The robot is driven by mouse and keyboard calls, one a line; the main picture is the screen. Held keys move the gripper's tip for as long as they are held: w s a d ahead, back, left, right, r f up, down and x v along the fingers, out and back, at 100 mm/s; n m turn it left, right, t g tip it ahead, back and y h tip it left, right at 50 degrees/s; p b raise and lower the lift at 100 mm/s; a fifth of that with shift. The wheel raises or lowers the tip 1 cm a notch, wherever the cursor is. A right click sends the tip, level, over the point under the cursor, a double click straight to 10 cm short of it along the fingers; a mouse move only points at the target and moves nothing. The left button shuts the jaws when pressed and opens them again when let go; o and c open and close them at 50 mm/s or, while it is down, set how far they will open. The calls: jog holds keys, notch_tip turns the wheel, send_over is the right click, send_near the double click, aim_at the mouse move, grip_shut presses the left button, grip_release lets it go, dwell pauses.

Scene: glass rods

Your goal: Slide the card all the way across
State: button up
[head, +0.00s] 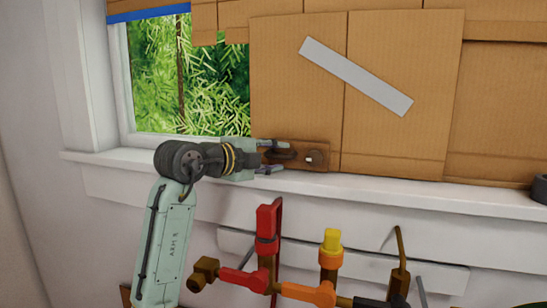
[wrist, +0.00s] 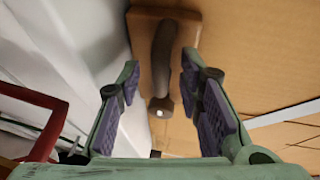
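The card is a brown cardboard panel (head: 400,55) in front of the window, with a grey strip of tape slanting across it. A wooden plate (head: 318,152) with a dark handle sits at its lower left corner. My gripper (head: 273,157) is at the left of this plate, just above the sill, pointing right. In the wrist view the dark handle (wrist: 164,55) lies between my two open fingers (wrist: 160,75), with a gap on both sides. The plate (wrist: 187,27) shows behind it. Neither finger visibly touches the handle.
The uncovered window (head: 190,85) with green leaves lies left of the card. The white sill (head: 400,190) runs just below my gripper. Red, orange and yellow pipe valves (head: 300,265) stand below it. A dark round object (head: 540,188) sits at the sill's right end.

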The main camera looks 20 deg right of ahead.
jog(key=v, duration=1.2)
jog(key=shift+a+r, duration=0.1)
